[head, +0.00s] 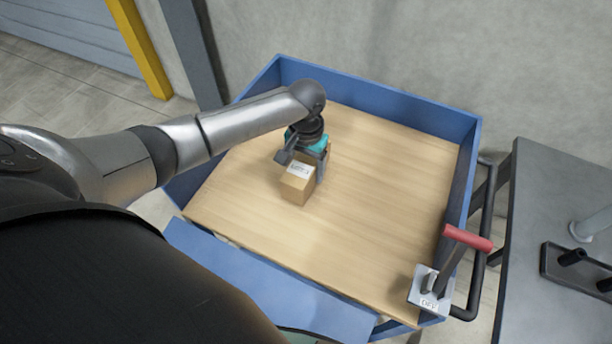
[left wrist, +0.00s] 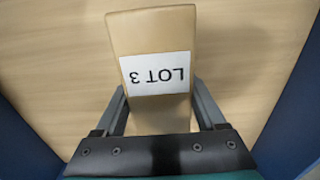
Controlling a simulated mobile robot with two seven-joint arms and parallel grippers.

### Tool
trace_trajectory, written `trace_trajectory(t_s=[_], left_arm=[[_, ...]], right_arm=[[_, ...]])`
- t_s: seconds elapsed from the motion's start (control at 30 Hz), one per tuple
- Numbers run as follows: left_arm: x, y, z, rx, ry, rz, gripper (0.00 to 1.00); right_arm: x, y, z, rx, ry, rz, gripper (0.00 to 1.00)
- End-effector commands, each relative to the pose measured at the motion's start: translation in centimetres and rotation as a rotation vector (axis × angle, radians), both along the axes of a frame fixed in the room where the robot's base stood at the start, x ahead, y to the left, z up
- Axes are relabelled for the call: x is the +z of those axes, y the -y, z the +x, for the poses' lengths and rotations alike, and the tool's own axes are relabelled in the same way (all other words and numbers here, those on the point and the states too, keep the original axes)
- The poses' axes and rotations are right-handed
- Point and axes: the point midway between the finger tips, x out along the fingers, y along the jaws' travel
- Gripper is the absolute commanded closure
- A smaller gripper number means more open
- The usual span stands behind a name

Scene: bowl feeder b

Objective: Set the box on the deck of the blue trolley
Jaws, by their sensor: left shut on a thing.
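The box (head: 296,188) is small, tan cardboard with a white label; in the left wrist view the box (left wrist: 150,30) reads LOT 3, upside down. My left gripper (head: 312,165) is shut on it, one finger on each side in the left wrist view. The blue trolley (head: 400,98) has a pale wooden deck (head: 385,190) with raised blue walls. The box is over the left-middle part of the deck, low; I cannot tell whether its base touches the wood. My right gripper is not in view.
A lowered blue flap (head: 265,290) lies along the trolley's near side. A lever with a red handle (head: 467,238) stands at the near right corner. A dark table (head: 545,200) is at the right. The rest of the deck is bare.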

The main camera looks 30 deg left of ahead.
Motion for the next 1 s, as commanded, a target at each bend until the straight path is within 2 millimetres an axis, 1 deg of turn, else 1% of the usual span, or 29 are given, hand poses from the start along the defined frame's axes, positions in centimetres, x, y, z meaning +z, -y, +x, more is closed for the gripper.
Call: trace_trajectory(t_s=[0.03,0.1,0.17,0.43,0.57,0.6,0.8,0.83,1.0], left_arm=[[-1.1,0.1,0.0,0.001,-0.001,-0.001,1.0],[-2.2,0.1,0.0,0.0,-0.001,-0.001,1.0],[-2.8,0.0,0.0,0.0,0.0,-0.001,1.0],[-2.8,0.0,0.1,0.0,0.001,-0.001,1.0],[-3.2,0.0,0.0,0.0,0.0,-0.001,1.0],[-3.2,0.0,0.0,0.0,-0.001,0.0,0.24],[-3.2,0.0,0.0,0.0,-0.001,0.0,0.02],[-3.2,0.0,0.0,0.0,-0.001,0.0,0.0],[-3.2,0.0,0.0,0.0,-0.001,0.0,0.0]], right_arm=[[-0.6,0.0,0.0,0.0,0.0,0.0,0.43],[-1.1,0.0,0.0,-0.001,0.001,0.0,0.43],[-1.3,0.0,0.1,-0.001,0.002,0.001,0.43],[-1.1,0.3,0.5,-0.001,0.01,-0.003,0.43],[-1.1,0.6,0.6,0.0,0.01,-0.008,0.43],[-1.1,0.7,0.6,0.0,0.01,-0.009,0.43],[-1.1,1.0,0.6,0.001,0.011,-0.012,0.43],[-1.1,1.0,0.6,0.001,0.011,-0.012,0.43],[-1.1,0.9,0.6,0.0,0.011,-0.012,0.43]])
